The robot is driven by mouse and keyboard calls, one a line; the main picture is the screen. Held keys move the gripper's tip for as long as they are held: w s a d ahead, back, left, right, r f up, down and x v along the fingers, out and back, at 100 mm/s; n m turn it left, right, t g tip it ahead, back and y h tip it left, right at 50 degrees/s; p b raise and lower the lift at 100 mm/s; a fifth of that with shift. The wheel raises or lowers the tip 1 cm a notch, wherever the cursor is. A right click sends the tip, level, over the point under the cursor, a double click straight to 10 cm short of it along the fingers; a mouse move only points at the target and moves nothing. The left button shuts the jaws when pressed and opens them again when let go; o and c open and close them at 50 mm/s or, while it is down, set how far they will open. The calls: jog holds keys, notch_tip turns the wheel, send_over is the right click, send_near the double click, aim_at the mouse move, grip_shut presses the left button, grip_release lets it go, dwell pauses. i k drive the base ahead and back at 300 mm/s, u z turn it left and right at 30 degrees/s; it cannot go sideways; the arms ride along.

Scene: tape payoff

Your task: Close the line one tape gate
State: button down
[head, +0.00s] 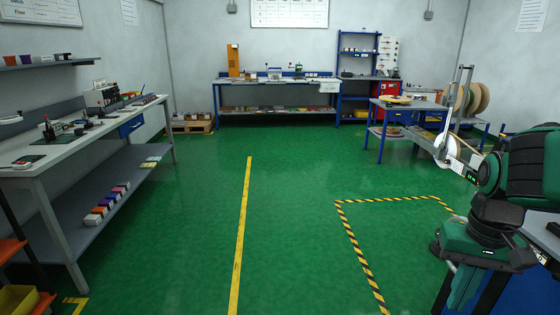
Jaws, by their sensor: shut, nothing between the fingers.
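I cannot make out the line one tape gate in the head view. Large tan reels (478,98) stand at the back right, behind a blue-legged table. In front of them is a tall grey frame (459,95) with upright posts. A pale disc (445,146) is at its lower part, and a small unit with green digits (471,177) is just below and to the right. Whether these belong to the gate is too small to tell. My gripper is not in view.
A long grey bench (74,152) runs along the left. The green floor around the yellow line (243,215) is clear.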

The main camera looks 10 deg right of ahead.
aim_at(498, 145)
jog(key=i, duration=2.3)
jog(key=z, duration=1.45)
jog(key=i, duration=1)
jog(key=z, duration=0.65)
